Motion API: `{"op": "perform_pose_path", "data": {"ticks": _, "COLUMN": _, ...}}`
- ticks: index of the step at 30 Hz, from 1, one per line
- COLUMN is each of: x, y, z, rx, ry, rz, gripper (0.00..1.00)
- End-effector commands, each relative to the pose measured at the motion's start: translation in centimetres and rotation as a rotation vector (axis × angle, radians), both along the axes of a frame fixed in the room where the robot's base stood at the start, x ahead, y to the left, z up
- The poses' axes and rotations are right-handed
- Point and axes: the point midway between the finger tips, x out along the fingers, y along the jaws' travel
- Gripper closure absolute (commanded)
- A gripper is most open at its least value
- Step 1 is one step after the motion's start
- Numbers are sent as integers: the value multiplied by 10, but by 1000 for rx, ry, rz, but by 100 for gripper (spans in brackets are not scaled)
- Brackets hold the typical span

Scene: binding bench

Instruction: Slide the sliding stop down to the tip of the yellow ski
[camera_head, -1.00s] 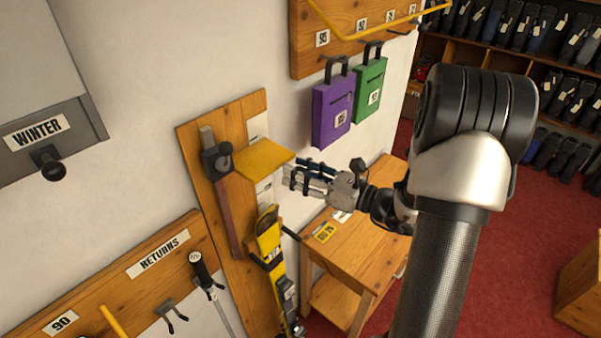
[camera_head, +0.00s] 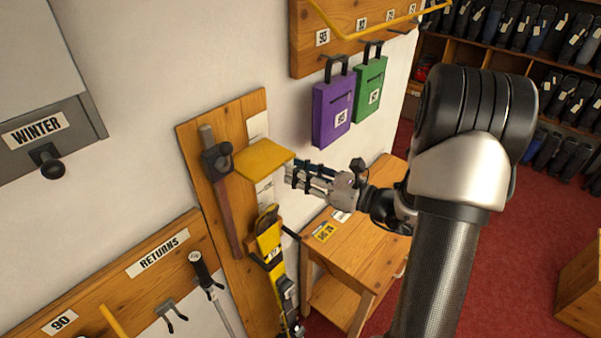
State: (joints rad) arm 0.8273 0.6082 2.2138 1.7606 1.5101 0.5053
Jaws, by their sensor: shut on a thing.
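The sliding stop (camera_head: 264,158) is a flat yellow plate with a dark clamp body (camera_head: 217,160), set on a rail of the wooden wall board (camera_head: 242,118). The yellow ski (camera_head: 270,243) stands upright against the board below it. A gap separates the plate from the ski's tip (camera_head: 267,214). My gripper (camera_head: 292,174) is at the right edge of the yellow plate, its fingers shut on that edge as far as I can tell. The exact contact is small and partly hidden.
A wooden table (camera_head: 358,247) stands right of the ski. A purple bag (camera_head: 332,112) and a green bag (camera_head: 369,90) hang above my gripper. The returns rack (camera_head: 120,280) is at lower left, and a grey winter box (camera_head: 45,75) is at upper left.

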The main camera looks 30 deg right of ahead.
Motion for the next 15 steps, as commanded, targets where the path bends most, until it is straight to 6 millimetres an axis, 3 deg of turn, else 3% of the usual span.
{"op": "perform_pose_path", "data": {"ticks": 15, "x": 0, "y": 0, "z": -124, "rx": 2, "ry": 4, "rz": 0, "gripper": 100}}
